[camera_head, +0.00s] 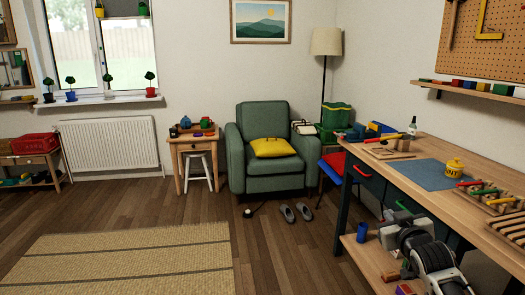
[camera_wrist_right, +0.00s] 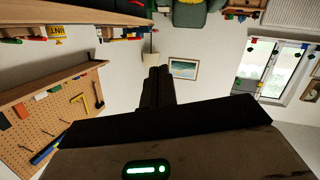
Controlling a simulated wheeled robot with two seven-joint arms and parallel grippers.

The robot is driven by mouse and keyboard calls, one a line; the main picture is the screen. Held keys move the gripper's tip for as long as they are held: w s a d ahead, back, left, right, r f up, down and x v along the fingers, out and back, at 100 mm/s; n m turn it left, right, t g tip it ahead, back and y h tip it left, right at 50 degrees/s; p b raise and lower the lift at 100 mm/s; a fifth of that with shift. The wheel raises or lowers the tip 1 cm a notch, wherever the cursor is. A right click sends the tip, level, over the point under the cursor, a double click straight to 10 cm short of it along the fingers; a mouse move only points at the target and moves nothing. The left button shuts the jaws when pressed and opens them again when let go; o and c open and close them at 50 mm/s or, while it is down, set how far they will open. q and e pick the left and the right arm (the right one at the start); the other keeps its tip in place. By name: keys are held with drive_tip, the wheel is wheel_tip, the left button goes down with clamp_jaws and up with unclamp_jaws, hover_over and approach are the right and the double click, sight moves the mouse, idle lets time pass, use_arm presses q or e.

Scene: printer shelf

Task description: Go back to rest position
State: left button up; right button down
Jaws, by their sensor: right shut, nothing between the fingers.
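My right gripper (camera_head: 388,216) shows at the lower right of the head view, at the end of my grey and black arm, in front of the workbench (camera_head: 455,188). In the right wrist view, which is upside down, its dark fingers (camera_wrist_right: 158,72) are together with nothing between them. They point into the open room, apart from the furniture. My left gripper and arm are not in the head view.
The workbench carries a blue mat (camera_head: 438,174), a yellow pot (camera_head: 454,166) and several tools. Behind are a green armchair (camera_head: 285,177) and a small wooden table (camera_head: 194,143). A rug (camera_head: 120,265) lies on the clear floor at left.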

drive_tip(key=s+a+f+n+g+y, duration=0.1)
drive_tip(key=s+a+f, duration=0.5)
drive_tip(key=s+f, duration=0.2)
drive_tip(key=s+a+f+g+y, duration=0.2)
drive_tip(key=s+a+f, duration=0.3)
drive_tip(key=s+f, duration=0.25)
drive_tip(key=s+a+f+g+y, duration=0.1)
drive_tip(key=s+a, duration=0.3)
drive_tip(key=s, duration=0.6)
drive_tip(key=s+a+f+m+g, duration=0.1)
drive_tip(key=s+a, duration=0.2)
drive_tip(key=s, duration=0.7)
drive_tip(key=shift+s+a+f+y, duration=0.2)
drive_tip(key=shift+a+f+y, duration=0.15)
drive_tip(key=shift+y, duration=0.05)
